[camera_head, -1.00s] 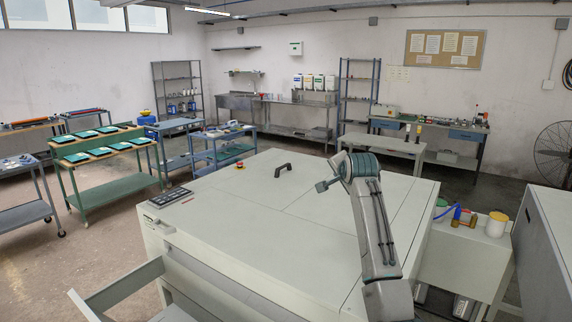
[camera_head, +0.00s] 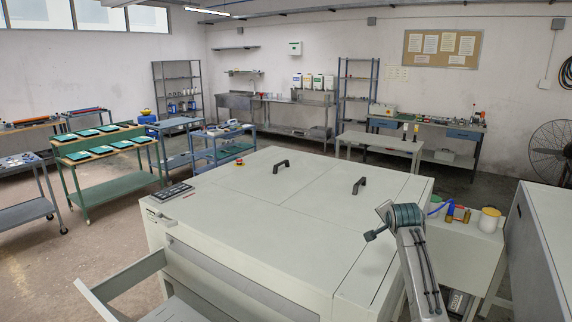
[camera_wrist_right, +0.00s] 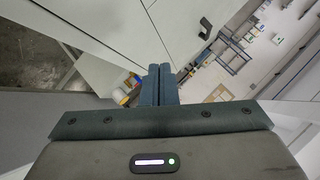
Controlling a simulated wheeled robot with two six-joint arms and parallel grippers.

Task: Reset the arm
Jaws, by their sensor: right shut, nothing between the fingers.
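My right arm (camera_head: 418,265) comes up from the bottom right of the head view, beside the right front corner of the pale grey plate processor (camera_head: 250,215). In the right wrist view my right gripper (camera_wrist_right: 159,70) has its two dark blue fingers pressed together with nothing between them. The fingers point toward the processor's pale top, apart from it as far as I can tell. A black lid handle (camera_wrist_right: 205,28) shows beyond them to the right. My left gripper is in neither view.
Two black handles, left (camera_head: 281,166) and right (camera_head: 359,185), stand on the processor's top. A side table with a yellow-lidded jar (camera_head: 489,219) is right of my arm. A grey cabinet (camera_head: 545,235) stands at the far right. An open tray (camera_head: 130,285) juts out at the front left.

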